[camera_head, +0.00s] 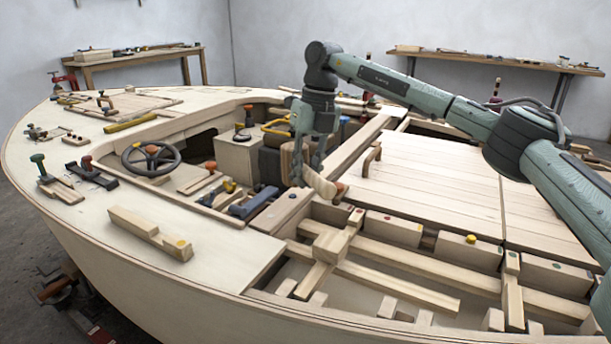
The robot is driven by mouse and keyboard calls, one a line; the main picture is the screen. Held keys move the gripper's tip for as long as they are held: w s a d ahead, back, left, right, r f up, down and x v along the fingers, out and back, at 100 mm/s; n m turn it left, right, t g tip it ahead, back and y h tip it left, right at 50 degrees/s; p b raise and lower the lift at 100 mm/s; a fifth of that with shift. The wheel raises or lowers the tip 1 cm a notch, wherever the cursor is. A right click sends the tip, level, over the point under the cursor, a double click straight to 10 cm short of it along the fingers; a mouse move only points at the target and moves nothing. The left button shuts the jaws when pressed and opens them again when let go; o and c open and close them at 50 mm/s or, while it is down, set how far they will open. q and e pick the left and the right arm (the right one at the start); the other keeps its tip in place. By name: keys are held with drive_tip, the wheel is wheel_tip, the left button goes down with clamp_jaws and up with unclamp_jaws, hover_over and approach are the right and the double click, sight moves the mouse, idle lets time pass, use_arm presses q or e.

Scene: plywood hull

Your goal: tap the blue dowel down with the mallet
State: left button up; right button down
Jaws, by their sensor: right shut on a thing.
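My right gripper (306,172) hangs over the cockpit's inner edge, pointing down. It is shut on a light wooden piece (319,184) that slants down to the right and looks like the mallet; the fingers hide part of it. I cannot clearly make out a blue dowel. Small coloured dowel tops show in the wooden blocks below and right of the gripper: a reddish one (387,217), a yellow one (471,239) and a green one (557,265). A dark blue-green one (291,195) shows just below the gripper. My left gripper is out of view.
A stepped wooden block (150,233) sits on the front deck. Open framing with crossing beams (400,285) fills the front right. A plank hatch (430,185) lies under my right arm.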

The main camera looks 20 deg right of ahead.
drive_tip(key=shift+r, duration=0.1)
wheel_tip(320, 180, down, 5)
drive_tip(key=b, duration=0.2)
wheel_tip(320, 180, up, 4)
drive_tip(key=shift+r+p, duration=0.2)
drive_tip(key=shift+p, duration=0.8)
drive_tip(key=shift+r, duration=0.25)
